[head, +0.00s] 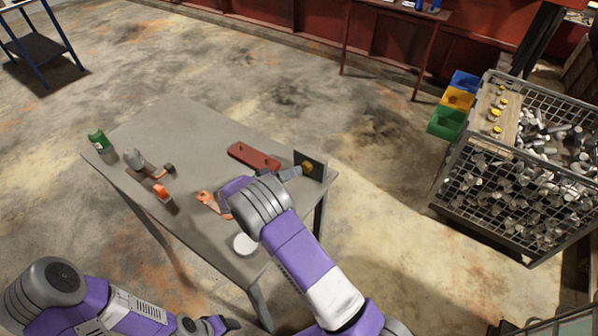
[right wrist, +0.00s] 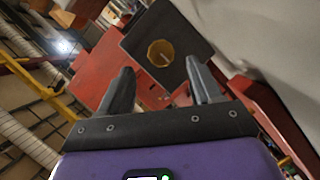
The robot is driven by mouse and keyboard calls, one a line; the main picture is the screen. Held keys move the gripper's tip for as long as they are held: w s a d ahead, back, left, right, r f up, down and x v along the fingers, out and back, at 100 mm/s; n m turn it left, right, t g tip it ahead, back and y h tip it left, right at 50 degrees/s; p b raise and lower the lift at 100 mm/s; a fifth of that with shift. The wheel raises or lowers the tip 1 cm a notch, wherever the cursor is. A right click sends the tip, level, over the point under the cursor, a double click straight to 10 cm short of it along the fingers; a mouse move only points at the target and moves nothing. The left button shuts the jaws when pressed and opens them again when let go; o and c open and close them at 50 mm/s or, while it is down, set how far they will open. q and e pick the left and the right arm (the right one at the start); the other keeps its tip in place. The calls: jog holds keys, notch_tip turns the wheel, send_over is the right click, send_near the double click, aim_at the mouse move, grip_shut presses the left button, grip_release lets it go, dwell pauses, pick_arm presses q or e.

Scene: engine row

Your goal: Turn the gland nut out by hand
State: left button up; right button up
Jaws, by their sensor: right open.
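The gland nut (head: 307,167) is a brass-yellow ring on a dark upright plate (head: 318,160) at the right end of the grey table (head: 200,135). In the right wrist view the nut (right wrist: 160,53) shows round, with a small pale rod or stem in its middle, on the square dark plate (right wrist: 190,35). My right gripper (head: 294,172) points at the nut from the left. In the right wrist view its two fingers (right wrist: 161,80) are apart, and the nut appears between and beyond their tips. My left gripper (head: 222,325) is low in the head view, away from the table; its jaws are unclear.
On the table are a red-brown flat piece (head: 254,156), an orange tool (head: 209,202), a white round item (head: 244,244), a grey-and-orange tool (head: 137,161), an orange block (head: 163,192) and a green can (head: 97,139). A wire crate (head: 482,185) stands at right.

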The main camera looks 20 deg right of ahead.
aim_at(304, 169)
jog(key=shift+x, duration=2.3)
jog(key=shift+c, duration=0.3)
jog(key=c, duration=1)
